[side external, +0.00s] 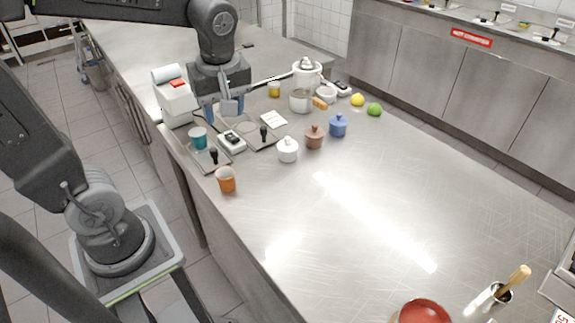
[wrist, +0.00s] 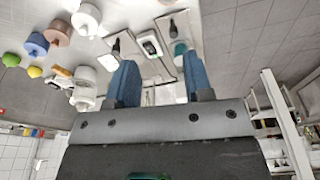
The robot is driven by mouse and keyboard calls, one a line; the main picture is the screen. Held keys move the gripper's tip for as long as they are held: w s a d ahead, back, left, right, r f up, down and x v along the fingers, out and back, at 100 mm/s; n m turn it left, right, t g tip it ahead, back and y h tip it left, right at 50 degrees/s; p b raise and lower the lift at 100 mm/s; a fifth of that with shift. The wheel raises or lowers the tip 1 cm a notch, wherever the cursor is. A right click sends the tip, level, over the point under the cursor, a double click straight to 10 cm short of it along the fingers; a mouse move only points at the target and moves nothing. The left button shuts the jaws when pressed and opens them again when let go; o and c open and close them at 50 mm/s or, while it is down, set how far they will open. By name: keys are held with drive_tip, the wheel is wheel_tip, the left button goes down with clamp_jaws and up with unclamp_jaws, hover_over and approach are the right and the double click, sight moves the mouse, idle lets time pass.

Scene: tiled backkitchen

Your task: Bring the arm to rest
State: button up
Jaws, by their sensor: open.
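My gripper (side external: 224,108) hangs at the far left part of the steel counter (side external: 350,190), above the trays and near the white receipt-printer-like machine (side external: 175,100). In the wrist view my gripper (wrist: 158,85) shows two blue fingers standing well apart, with nothing held between them. Beyond the fingers are a teal cup (wrist: 181,52) and a small black-and-white device (wrist: 150,46). The teal cup also shows in the side view (side external: 198,138), just below and left of the fingers. Whether the fingers touch anything is hard to tell.
Close by stand an orange cup (side external: 226,179), a white lidded pot (side external: 288,149), a brown pot (side external: 314,136), a blue pot (side external: 338,125) and a glass-and-white kettle (side external: 304,85). A lemon (side external: 357,99) and a lime (side external: 374,109) lie farther right. The counter's middle is clear.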

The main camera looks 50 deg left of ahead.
drive_tip(key=s+d+m+t+h, duration=0.2)
drive_tip(key=s+d+m+t, duration=0.3)
drive_tip(key=m, duration=1.1)
drive_tip(key=shift+s+d+r, duration=0.4)
drive_tip(key=shift+s+d, duration=0.05)
drive_tip(key=shift+s, duration=0.15)
idle(0.6)
